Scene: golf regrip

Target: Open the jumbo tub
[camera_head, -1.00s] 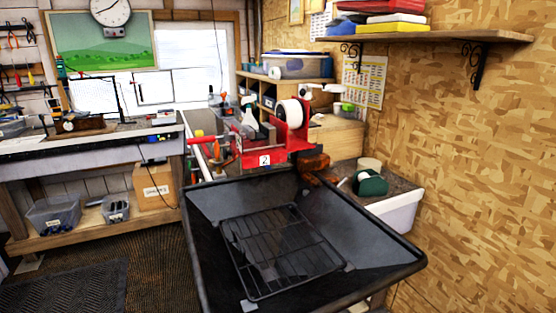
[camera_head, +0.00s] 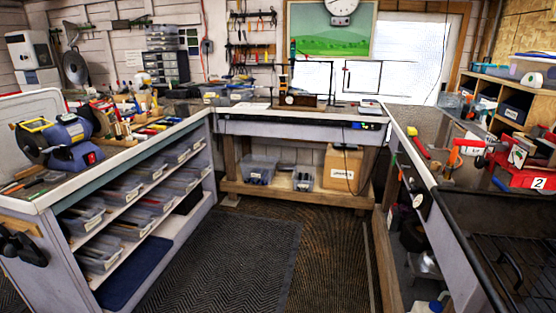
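No label reading jumbo can be made out, so I cannot tell which container is the jumbo tub. A clear grey bin (camera_head: 259,168) and a smaller one (camera_head: 303,178) sit on the low shelf under the back bench. My gripper is not in view.
A left bench (camera_head: 60,185) carries a blue grinder (camera_head: 65,140) and has bins on shelves below. A cardboard box (camera_head: 342,167) stands under the back bench. The right bench holds tools and a black wire-rack tray (camera_head: 520,225). The matted floor (camera_head: 215,255) between is clear.

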